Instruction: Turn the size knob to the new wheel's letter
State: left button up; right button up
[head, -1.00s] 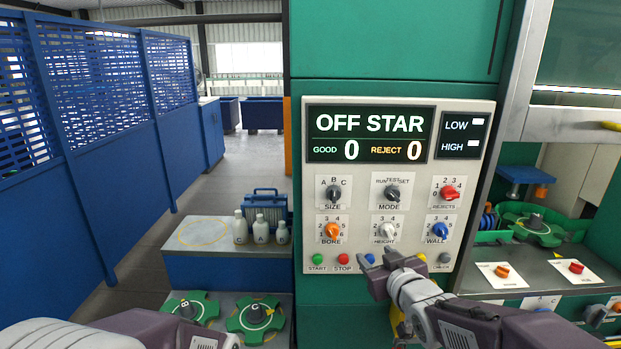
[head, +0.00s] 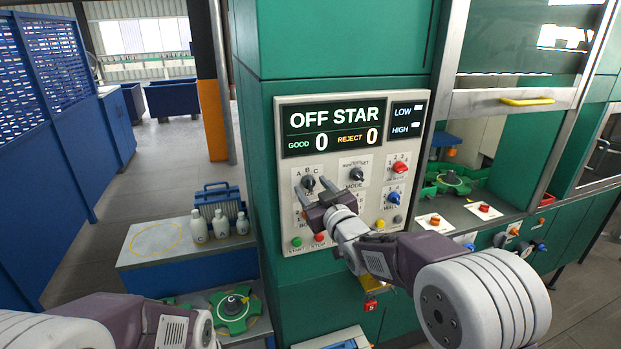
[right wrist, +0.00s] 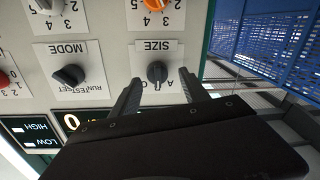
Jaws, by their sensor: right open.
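The size knob (head: 309,183) is a small black knob on the cream panel, with A, B and C above it. In the right wrist view the size knob (right wrist: 157,72) appears upside down, its A and C labels showing and B not readable. My right gripper (head: 315,192) is open at the knob. In the wrist view its fingers (right wrist: 160,79) lie on both sides of the knob, with gaps; I cannot tell how deep they reach. A green star wheel (head: 240,322) lies at the lower left; its letter is not readable. My left gripper is not in view.
The mode knob (head: 357,175) is right of the size knob; the orange bore knob (right wrist: 159,4) shows in the wrist view. The display (head: 330,126) reads OFF STAR. White bottles (head: 221,226) stand on the bench at left.

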jog(key=shift+w+a+r, duration=0.1)
jog(key=shift+w+a, duration=0.15)
jog(key=shift+w, duration=0.5)
jog(key=shift+d, duration=0.3)
jog(key=shift+a, duration=0.15)
grip_shut()
jog(key=shift+f+n+b, duration=0.25)
jog(key=shift+n+b, duration=0.15)
jog(key=shift+b, duration=0.25)
jog(key=n+b, duration=0.4)
jog(key=b, duration=0.1)
jog(key=shift+f+n+b, duration=0.1)
jog(key=shift+n+b, duration=0.2)
jog(key=shift+s+r+n+h+b, duration=0.1)
jog(key=shift+r+n+h+b, duration=0.05)
jog(key=shift+n+b, duration=0.7)
jog(key=shift+r+n+h+b, duration=0.1)
jog(key=shift+n+h+b, duration=0.05)
jog(key=shift+n+b, duration=0.7)
jog(key=shift+a, duration=0.1)
